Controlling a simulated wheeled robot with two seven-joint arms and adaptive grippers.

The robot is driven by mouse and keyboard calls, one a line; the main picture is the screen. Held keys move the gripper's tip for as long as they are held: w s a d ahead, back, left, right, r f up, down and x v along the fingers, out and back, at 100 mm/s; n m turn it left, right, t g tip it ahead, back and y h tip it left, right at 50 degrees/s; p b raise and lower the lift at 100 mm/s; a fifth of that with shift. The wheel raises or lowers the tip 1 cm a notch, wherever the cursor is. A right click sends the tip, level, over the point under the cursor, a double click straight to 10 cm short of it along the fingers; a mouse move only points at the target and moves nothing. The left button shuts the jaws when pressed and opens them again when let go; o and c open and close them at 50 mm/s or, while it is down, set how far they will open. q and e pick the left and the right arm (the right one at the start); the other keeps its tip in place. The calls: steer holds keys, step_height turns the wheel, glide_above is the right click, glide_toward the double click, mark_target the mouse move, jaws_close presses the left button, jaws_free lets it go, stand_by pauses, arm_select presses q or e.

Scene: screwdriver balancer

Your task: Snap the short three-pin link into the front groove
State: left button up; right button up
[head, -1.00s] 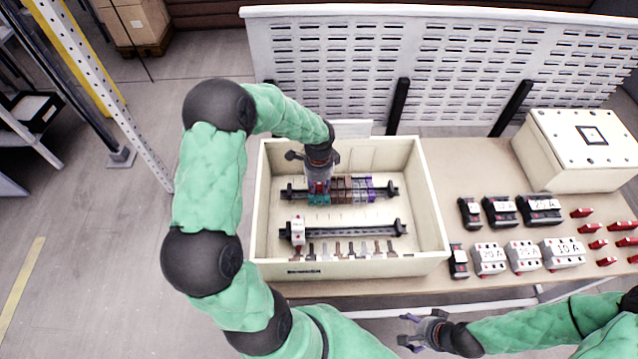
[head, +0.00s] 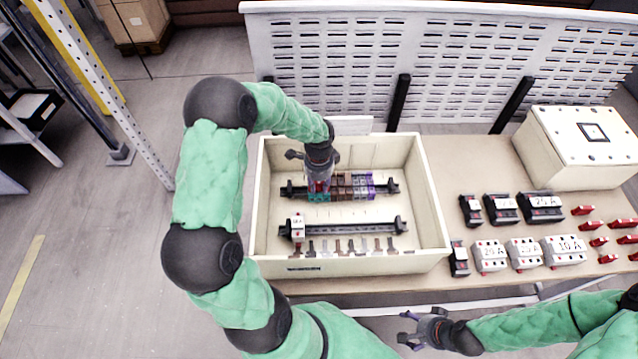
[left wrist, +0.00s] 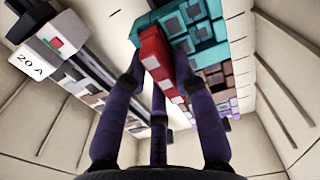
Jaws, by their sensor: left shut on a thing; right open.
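My left gripper (head: 318,182) is inside the cream box, over the left end of the rear row of terminal blocks (head: 348,186). In the left wrist view, its fingers (left wrist: 160,95) are shut on a red link (left wrist: 156,60) with pale squares on it. The link is close against the teal blocks (left wrist: 208,45). I cannot tell whether it sits in a groove; its pins are hidden. My right gripper (head: 425,327) is open and empty, in front of the table's near edge.
The cream box (head: 437,215) also holds a front rail (head: 350,230) with a white 20 A breaker (head: 297,226) at its left end. More breakers (head: 525,252) and several red links (head: 600,241) lie on the table to the right. A lidded box (head: 585,150) stands behind them.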

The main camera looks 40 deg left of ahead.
mark_target(318, 192)
arm_select(q)
steer(key=shift+f, duration=0.5)
stand_by(0.8)
steer(key=shift+s+d+f+b, duration=0.2)
steer(key=shift+s+f+b, duration=0.1)
steer(key=shift+f, duration=0.2)
steer(key=shift+s+d+f+b, duration=0.15)
steer(key=shift+s+f+b, duration=0.1)
steer(key=shift+f, duration=0.2)
stand_by(3.5)
steer(key=o, duration=0.9)
steer(key=shift+w+a+f, duration=0.25)
steer(key=shift+w, duration=0.05)
steer(key=shift+w+r, duration=0.1)
steer(key=shift+r, duration=0.25)
steer(key=shift+w+a+r, duration=0.1)
steer(key=shift+r, duration=0.15)
step_height(318, 192, up, 11)
steer(key=shift+w+r, duration=0.1)
steer(key=shift+r, duration=0.1)
